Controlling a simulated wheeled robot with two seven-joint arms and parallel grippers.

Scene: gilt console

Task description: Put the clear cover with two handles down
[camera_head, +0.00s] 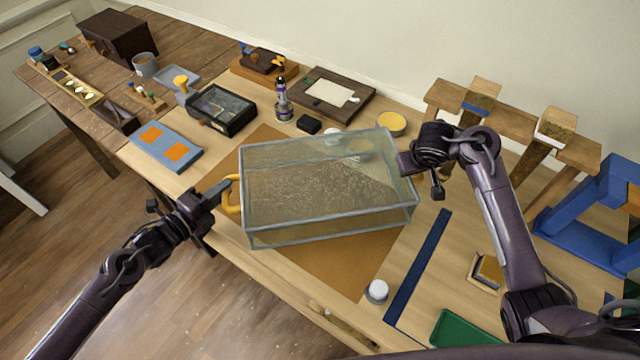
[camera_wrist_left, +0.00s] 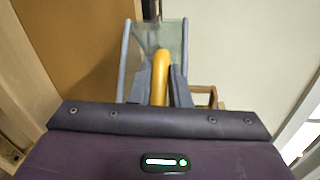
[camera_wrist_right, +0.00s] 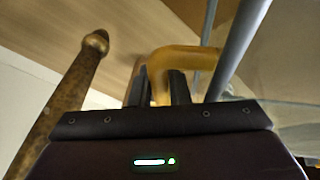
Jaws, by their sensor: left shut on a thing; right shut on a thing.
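The clear cover (camera_head: 330,190) is a see-through box with grey edges, above the brown mat (camera_head: 360,270) in the middle of the table. I cannot tell how far it is from the mat. My left gripper (camera_head: 226,187) is shut on the cover's left yellow handle (camera_head: 236,196); this handle also shows in the left wrist view (camera_wrist_left: 160,75). My right gripper (camera_wrist_right: 160,88) is shut on the other yellow handle (camera_wrist_right: 190,57) at the cover's right end. In the head view the right gripper's fingers and that handle are mostly hidden by the arm.
A white-topped jar (camera_head: 377,291) stands near the mat's front right corner. A blue strip (camera_head: 418,265) and a green tray (camera_head: 465,329) lie to the right. Behind the cover are a bottle (camera_head: 283,102), a yellow-topped round tin (camera_head: 391,124) and a black-framed box (camera_head: 221,109).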

